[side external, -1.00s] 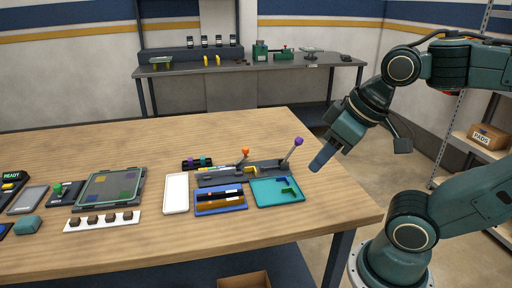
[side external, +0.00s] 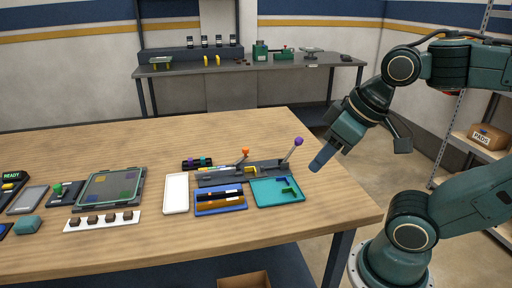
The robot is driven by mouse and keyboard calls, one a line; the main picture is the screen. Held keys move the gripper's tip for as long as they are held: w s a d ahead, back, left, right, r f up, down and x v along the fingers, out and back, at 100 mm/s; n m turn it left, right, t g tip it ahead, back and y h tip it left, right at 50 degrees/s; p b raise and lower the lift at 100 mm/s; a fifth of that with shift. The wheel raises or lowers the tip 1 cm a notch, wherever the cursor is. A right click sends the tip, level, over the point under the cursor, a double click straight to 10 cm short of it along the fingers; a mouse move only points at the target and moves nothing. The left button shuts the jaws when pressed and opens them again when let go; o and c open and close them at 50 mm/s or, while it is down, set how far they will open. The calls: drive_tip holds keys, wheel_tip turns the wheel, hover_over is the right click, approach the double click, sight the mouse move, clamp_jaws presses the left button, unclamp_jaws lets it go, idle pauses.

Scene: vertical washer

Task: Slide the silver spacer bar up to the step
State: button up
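A silver bar (side external: 211,169) lies at the left part of a dark grey fixture (side external: 240,177) on the table; it is small here, and I cannot tell how far it is from any step. The fixture carries an orange-knobbed lever (side external: 245,153), a purple-knobbed lever (side external: 298,141) and a yellow piece (side external: 252,169). My gripper (side external: 318,166) hangs above the table's right part, to the right of the fixture and apart from it. Its fingers show as one blue-grey shape, so I cannot tell its opening.
In front of the fixture are a blue tray (side external: 221,211) with dark and amber bars and a teal tray (side external: 278,199) with small pieces. A white tray (side external: 176,193) lies left. A dark rack (side external: 197,164) stands behind. The table's front right (side external: 330,215) is clear.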

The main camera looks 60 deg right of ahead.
drive_tip(key=shift+w+r, duration=0.1)
drive_tip(key=m+g+y, duration=0.2)
drive_tip(key=m+y, duration=0.1)
drive_tip(key=m, duration=2.4)
hover_over(224, 169)
drive_tip(key=s+d, duration=0.4)
wheel_tip(224, 169, down, 11)
drive_tip(key=shift+d, duration=0.1)
drive_tip(key=shift+s+x, duration=0.15)
drive_tip(key=shift+x, duration=3.3)
drive_tip(key=shift+s+x, duration=0.1)
drive_tip(key=shift+x, duration=3.35)
drive_tip(key=shift+c, duration=0.3)
